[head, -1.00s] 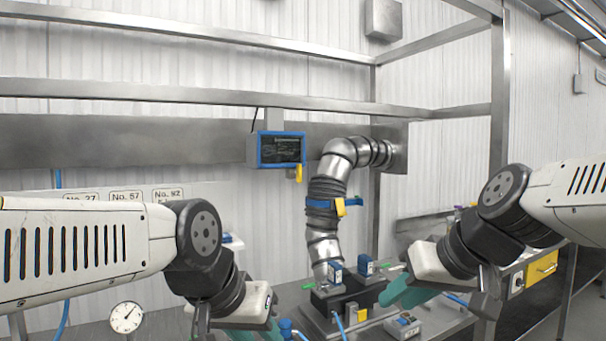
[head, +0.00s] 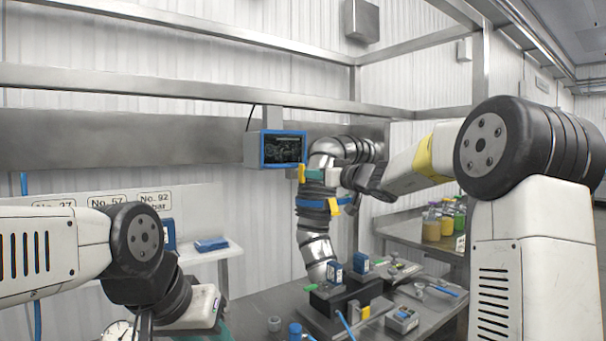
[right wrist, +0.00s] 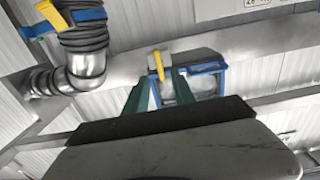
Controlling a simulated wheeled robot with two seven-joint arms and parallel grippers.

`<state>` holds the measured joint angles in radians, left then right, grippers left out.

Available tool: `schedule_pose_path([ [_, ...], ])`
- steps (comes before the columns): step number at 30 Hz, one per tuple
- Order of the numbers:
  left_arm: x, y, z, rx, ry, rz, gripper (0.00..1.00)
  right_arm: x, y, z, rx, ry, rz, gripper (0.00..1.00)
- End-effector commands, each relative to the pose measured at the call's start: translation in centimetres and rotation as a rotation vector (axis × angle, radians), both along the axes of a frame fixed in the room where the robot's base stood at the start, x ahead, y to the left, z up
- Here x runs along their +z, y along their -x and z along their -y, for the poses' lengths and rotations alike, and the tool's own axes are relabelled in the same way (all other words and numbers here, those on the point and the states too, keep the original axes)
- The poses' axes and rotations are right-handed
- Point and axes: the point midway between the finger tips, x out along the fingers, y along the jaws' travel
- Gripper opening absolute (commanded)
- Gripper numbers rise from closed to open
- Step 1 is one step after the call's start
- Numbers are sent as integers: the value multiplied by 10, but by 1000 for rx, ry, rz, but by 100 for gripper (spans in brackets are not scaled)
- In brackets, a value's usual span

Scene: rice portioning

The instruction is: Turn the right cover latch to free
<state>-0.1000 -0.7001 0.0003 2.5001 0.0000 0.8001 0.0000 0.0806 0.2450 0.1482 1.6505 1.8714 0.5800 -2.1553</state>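A yellow lever (head: 301,173) hangs at the lower right of the blue-framed dark panel (head: 283,149). I take it for the right cover latch, though no label shows. In the right wrist view the lever (right wrist: 156,66) hangs upright, slightly tilted, between my green fingertips. My right gripper (head: 315,175) is beside the lever in the head view. Its fingers (right wrist: 159,84) are spread apart, and contact with the lever cannot be made out. My left gripper (head: 218,331) is low at the bottom edge, its fingers mostly hidden behind the wrist and cut off.
A metal duct with a blue band (head: 310,203) and yellow tab stands just below my right gripper. The bench (head: 262,303) carries a dark fixture (head: 340,295) with blue boxes. Jars (head: 431,226) stand on a shelf at right. Metal frame bars (head: 200,88) cross above the panel.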

Motion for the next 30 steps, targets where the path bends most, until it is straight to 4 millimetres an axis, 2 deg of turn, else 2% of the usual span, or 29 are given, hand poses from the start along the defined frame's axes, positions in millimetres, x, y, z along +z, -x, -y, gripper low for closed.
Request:
schedule_pose_path([
  [3, 0, 0, 0, 0, 0, 0, 36, -1, -17, -13, 2, 0, -1, 31],
  [9, 0, 0, 0, 0, 0, 0, 36, -1, -36, -27, 3, 0, -1, 31],
  [20, 0, 0, 0, 0, 0, 0, 36, 0, -41, -31, 1, 0, -1, 31],
  [25, 0, 0, 0, 0, 0, 0, 36, 0, -41, -31, 1, 0, -1, 0],
  [30, 0, 0, 0, 0, 0, 0, 36, 0, -41, -31, 1, 0, -1, 0],
])
